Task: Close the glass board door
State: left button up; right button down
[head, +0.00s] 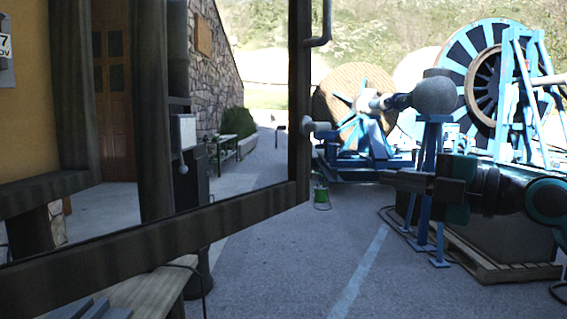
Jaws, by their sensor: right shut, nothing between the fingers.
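The glass board door (298,110) is a dark frame around a clear pane, filling the left half of the head view. It stands open, angled out in front of the yellow board (35,95). Its bottom rail slopes up to the right, and a grey bar handle (326,25) shows on its right edge near the top. My right gripper (388,179) is shut and empty, its fingers pointing left. In the picture it is to the right of the door's lower right corner, with a visible gap. My left gripper is not in view.
A wooden bench (140,296) is at the bottom left, below the door. Behind my right arm are a pallet (515,270), a blue stand (424,205) and large blue cable reels (450,55). The asphalt in the middle foreground is clear. A green object (321,194) sits further back.

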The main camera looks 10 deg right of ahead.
jog(key=a+n, duration=0.1)
jog(key=p, duration=0.5)
send_near(301, 167)
jog(key=shift+g, duration=0.3)
jog(key=x, duration=0.5)
jog(key=shift+w+r, duration=0.1)
jog(key=shift+r, duration=0.2)
jog(key=shift+x, duration=0.8)
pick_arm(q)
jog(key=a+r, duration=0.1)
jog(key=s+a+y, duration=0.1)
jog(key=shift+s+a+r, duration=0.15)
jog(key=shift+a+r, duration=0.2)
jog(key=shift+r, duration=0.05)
pick_arm(e)
jog(key=shift+f, duration=0.1)
